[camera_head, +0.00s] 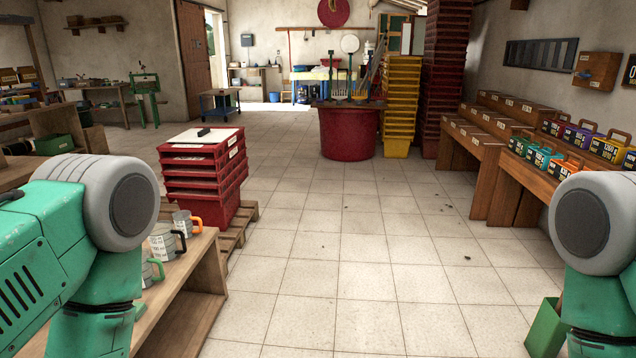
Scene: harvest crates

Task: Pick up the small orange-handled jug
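The small orange-handled jug (182,222) stands upright on a wooden bench (190,290) at the left. It is a grey metal cup with a white label, and its orange handle points right. A larger grey jug with a black handle (163,243) stands just in front of it. A jug with a green handle (150,272) is nearer still, partly hidden by my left arm. My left arm comes in at the left and my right arm at the right edge. Neither gripper shows in the view.
A stack of red crates (205,185) on a wooden pallet (238,225) stands just behind the bench. Coloured labelled boxes (560,160) sit on a wooden shelf at the right. A red tub (350,135) and yellow crates (402,105) are farther back.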

